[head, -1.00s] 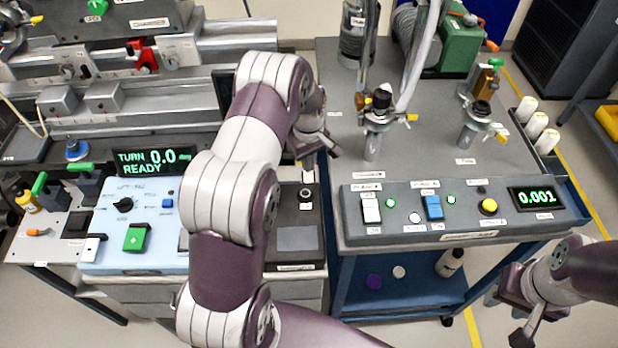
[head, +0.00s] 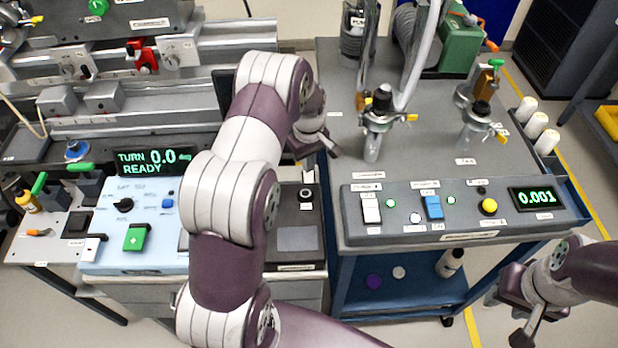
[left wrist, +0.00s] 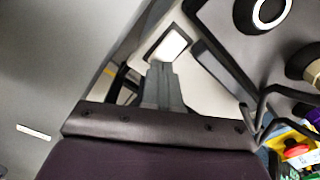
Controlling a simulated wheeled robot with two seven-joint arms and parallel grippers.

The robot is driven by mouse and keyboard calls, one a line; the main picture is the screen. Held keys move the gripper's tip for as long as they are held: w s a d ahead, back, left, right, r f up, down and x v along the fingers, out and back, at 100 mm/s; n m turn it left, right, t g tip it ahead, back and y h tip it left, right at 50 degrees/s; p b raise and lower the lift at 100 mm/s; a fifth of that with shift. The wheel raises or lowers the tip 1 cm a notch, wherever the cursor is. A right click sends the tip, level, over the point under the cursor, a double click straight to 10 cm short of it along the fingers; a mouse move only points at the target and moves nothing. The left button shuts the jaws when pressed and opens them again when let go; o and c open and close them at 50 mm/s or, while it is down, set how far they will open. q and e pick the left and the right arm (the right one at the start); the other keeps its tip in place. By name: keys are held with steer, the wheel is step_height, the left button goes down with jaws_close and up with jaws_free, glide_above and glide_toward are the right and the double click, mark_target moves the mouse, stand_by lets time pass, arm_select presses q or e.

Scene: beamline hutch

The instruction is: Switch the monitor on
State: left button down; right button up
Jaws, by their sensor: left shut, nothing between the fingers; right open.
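My left gripper (head: 310,160) is shut and empty, pointing down beside the left edge of the grey cart. In the left wrist view its shut fingers (left wrist: 162,85) end close to a small pale, black-framed rectangle (left wrist: 172,46) on a beige surface; I cannot tell whether they touch it. A dark upright panel (head: 223,92), possibly the monitor, is mostly hidden behind my left arm. A black unit with a knob and a grey, unlit screen (head: 297,238) lies below the gripper. My right gripper (head: 525,312) is open and empty at the lower right, away from the panels.
A pale blue controller (head: 105,225) with a green button and lit "READY" display stands left. The grey cart's control box (head: 365,230) has several buttons and a lit 0.001 display (head: 537,197). Valves and hoses rise from the cart top.

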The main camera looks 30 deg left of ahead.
arm_select(q)
steer(key=shift+f+b, duration=0.6)
steer(key=shift+f, duration=0.5)
stand_by(0.7)
steer(key=shift+s+r, duration=0.1)
steer(key=shift+r+p, duration=0.55)
steer(key=shift+p, duration=0.05)
step_height(320, 180, up, 6)
steer(key=p, duration=0.4)
steer(key=shift+p, duration=0.4)
steer(key=shift+f, duration=0.1)
